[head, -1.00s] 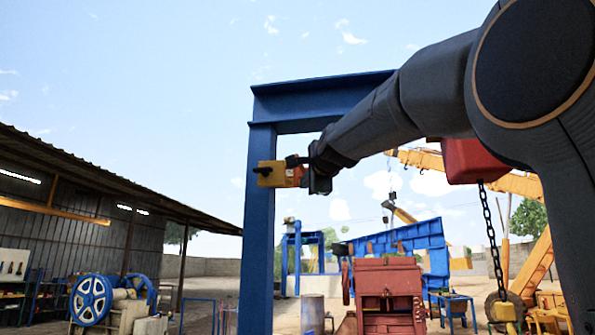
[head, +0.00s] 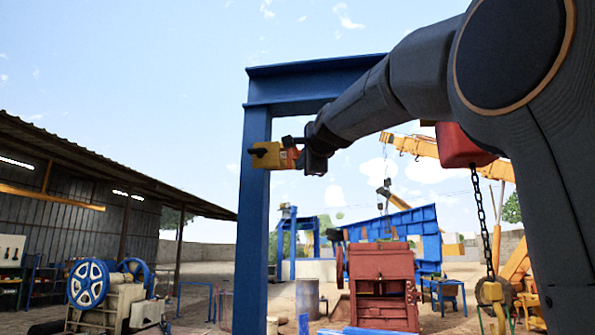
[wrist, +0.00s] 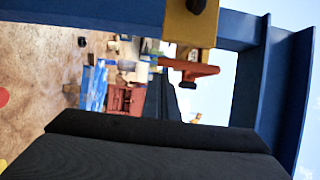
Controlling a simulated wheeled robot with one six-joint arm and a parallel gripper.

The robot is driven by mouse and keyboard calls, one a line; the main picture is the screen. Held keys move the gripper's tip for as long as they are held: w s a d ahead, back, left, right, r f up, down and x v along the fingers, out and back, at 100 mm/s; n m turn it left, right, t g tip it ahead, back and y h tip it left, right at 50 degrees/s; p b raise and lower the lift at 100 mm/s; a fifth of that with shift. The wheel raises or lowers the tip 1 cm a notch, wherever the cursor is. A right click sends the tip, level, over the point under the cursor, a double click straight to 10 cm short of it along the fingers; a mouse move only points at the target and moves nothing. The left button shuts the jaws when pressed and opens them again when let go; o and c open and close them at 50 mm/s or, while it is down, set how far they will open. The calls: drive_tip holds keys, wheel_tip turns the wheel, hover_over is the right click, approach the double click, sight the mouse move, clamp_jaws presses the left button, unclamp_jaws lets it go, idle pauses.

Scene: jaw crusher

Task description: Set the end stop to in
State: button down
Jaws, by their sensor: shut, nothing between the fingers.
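The end stop looks to be the yellow block (head: 265,155) with a dark knob, at the upper part of the blue gantry post (head: 252,215). An orange part (head: 288,158) juts from its right side. In the wrist view the yellow block (wrist: 188,22) is at the top, with a red-orange bar (wrist: 190,68) below it. My gripper (head: 296,141) is shut and empty, close to the orange part on its right. Whether they touch is unclear. Dark parts of my own arm end fill the bottom of the wrist view.
The blue crossbeam (head: 315,82) runs just above my arm. A red chain hoist (head: 463,147) with a hanging chain is at the right. A red crusher (head: 383,285) stands on the ground beyond, and a machine with blue wheels (head: 90,284) at the left. Open air lies left of the post.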

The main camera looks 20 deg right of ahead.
drive_tip(key=s+d+b, duration=0.2)
drive_tip(key=s+b, duration=0.4)
drive_tip(key=s, duration=0.5)
drive_tip(key=shift+d, duration=0.35)
drive_tip(key=w+f+n+g, duration=0.2)
drive_tip(key=w+f, duration=0.2)
drive_tip(key=f, duration=0.7)
drive_tip(key=w+f+n+g, duration=0.2)
drive_tip(key=w+f, duration=0.1)
drive_tip(key=f, duration=0.8)
wheel_tip(320, 180, down, 22)
drive_tip(key=s+a+f+n+g, duration=0.1)
drive_tip(key=a+n+g, duration=0.2)
drive_tip(key=n+g, duration=0.1)
drive_tip(key=s+a+f+n+g, duration=0.1)
drive_tip(key=s+f+n+g, duration=0.2)
drive_tip(key=s+f, duration=0.5)
drive_tip(key=s+a+f+n+g, duration=0.2)
drive_tip(key=s+f, duration=0.7)
drive_tip(key=f, duration=0.6)
drive_tip(key=s+a+f+n+g, duration=0.2)
drive_tip(key=s+f+n, duration=0.3)
drive_tip(key=s+f, duration=0.4)
wheel_tip(320, 180, down, 4)
drive_tip(key=shift+r+g+y, duration=0.2)
drive_tip(key=shift+g+y, duration=0.1)
drive_tip(key=shift+g, duration=0.6)
